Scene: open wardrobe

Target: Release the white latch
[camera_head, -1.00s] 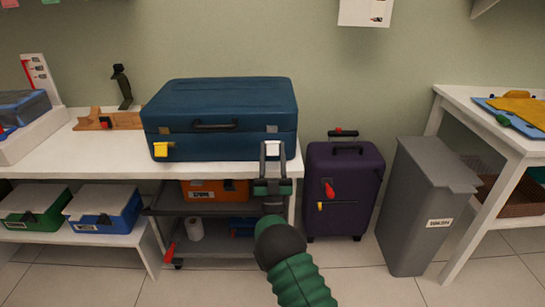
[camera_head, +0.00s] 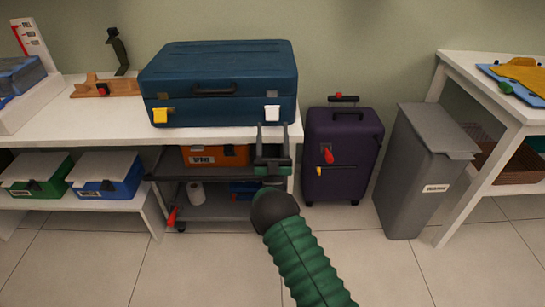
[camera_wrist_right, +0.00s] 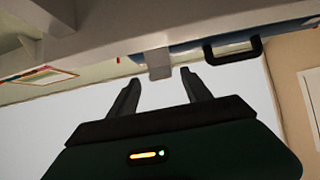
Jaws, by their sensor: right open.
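The blue suitcase (camera_head: 218,72) lies flat on the white table, its handle side facing me. The white latch (camera_head: 272,112) is on the right of its front, and a yellow latch (camera_head: 159,116) is on the left. My right gripper (camera_head: 271,130) is open and empty, its fingers pointing at the white latch from just below it in the picture. In the right wrist view, the latch (camera_wrist_right: 158,62) shows as a pale tab just beyond and between the fingertips (camera_wrist_right: 158,82). I see no contact. My left gripper is out of view.
A dark cart with an orange case (camera_head: 214,156) stands under the table (camera_head: 100,124). A purple suitcase (camera_head: 342,150) and a grey bin (camera_head: 425,170) stand to the right. The suitcase's black handle (camera_wrist_right: 232,50) is beside the latch in the wrist view.

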